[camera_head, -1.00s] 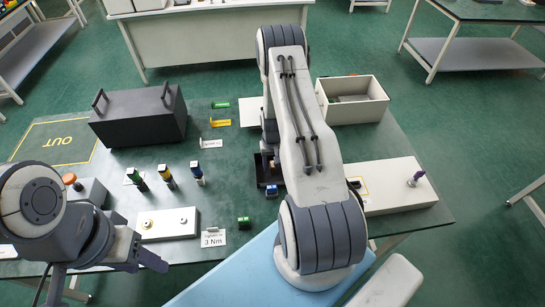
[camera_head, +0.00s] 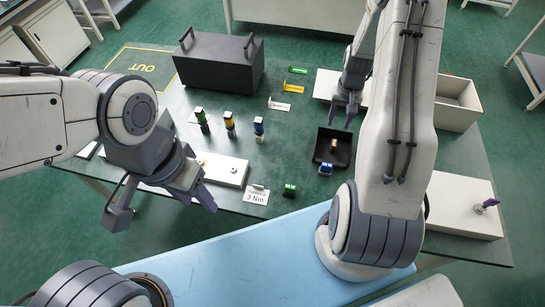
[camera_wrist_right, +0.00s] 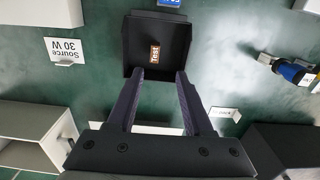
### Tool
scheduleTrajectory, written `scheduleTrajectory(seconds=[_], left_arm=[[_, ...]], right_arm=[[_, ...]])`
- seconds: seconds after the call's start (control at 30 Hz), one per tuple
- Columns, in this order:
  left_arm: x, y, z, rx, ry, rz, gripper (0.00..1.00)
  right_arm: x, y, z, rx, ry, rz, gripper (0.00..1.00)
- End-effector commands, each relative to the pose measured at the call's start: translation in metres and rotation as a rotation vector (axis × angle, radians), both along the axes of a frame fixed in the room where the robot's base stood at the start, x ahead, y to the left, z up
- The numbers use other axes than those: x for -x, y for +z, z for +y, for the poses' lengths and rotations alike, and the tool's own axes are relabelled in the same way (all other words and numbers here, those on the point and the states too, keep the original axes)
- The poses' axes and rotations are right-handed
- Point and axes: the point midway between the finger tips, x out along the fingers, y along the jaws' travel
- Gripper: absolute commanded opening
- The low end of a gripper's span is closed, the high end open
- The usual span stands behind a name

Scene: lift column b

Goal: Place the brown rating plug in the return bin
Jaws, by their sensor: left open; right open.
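The brown rating plug (camera_head: 334,146), a small brown block, lies in a shallow black tray (camera_head: 345,160) on the green table. In the right wrist view the plug (camera_wrist_right: 155,54) shows a "Test" label, beyond and between my fingertips. My right gripper (camera_head: 343,112) is open and empty, on the far side of the tray; its fingers (camera_wrist_right: 155,78) reach over the tray's near edge in the wrist view. An open beige bin (camera_head: 474,113) stands at the right, partly hidden by my right arm; I cannot read a return label. My left gripper (camera_head: 166,212) is open and empty at the table's front left.
Blue (camera_head: 325,168) and green (camera_head: 289,189) blocks sit near the tray. Several coloured upright pieces (camera_head: 229,124) stand left of it. A black handled box (camera_head: 219,70) is at the back. A beige panel (camera_head: 460,215) lies at the right. Small signs stand mid-table.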

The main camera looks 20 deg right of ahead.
Motion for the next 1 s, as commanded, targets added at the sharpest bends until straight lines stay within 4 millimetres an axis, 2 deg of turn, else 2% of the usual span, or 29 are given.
scheduleTrajectory(seconds=[0.07, 0.17, 0.2, 0.27, 0.3, 0.37, 0.4, 0.5, 0.6, 0.7, 0.83, 1.0], left_arm=[[0.0, 0.0, 0.0, 0.0, 0.0, 0.0, 0.5], [0.0, 0.0, 0.0, 0.0, 0.0, 0.0, 0.5], [0.0, 0.0, 0.0, 0.0, 0.0, 0.0, 0.5], [0.0, 0.0, 0.0, 0.0, 0.0, 0.0, 0.5], [0.0, 0.0, 0.0, 0.0, 0.0, 0.0, 0.5], [0.0, 0.0, 0.0, 0.0, 0.0, 0.0, 0.5], [0.0, 0.0, 0.0, 0.0, 0.0, 0.0, 0.5], [0.0, 0.0, 0.0, 0.0, 0.0, 0.0, 0.5], [0.0, 0.0, 0.0, 0.0, 0.0, 0.0, 0.5], [0.0, 0.0, 0.0, 0.0, 0.0, 0.0, 0.5], [0.0, 0.0, 0.0, 0.0, 0.0, 0.0, 0.5], [0.0, 0.0, 0.0, 0.0, 0.0, 0.0, 0.5]], right_arm=[[-0.01, 0.022, 0.03, 0.003, 0.072, -0.011, 0.51], [-0.015, 0.063, 0.094, 0.0, 0.217, -0.024, 0.51], [-0.011, 0.081, 0.126, -0.002, 0.289, -0.03, 0.51], [0.002, 0.108, 0.173, -0.007, 0.404, -0.035, 0.51], [0.016, 0.124, 0.202, -0.012, 0.48, -0.038, 0.51], [0.042, 0.146, 0.242, -0.021, 0.592, -0.043, 0.51], [0.062, 0.159, 0.265, -0.027, 0.669, -0.047, 0.51], [0.116, 0.183, 0.306, -0.043, 0.846, -0.053, 0.51], [0.165, 0.196, 0.326, -0.058, 0.991, -0.054, 0.51], [0.199, 0.203, 0.333, -0.07, 1.092, -0.054, 0.51], [0.22, 0.205, 0.335, -0.078, 1.156, -0.053, 0.51], [0.224, 0.206, 0.335, -0.079, 1.166, -0.05, 0.51]])
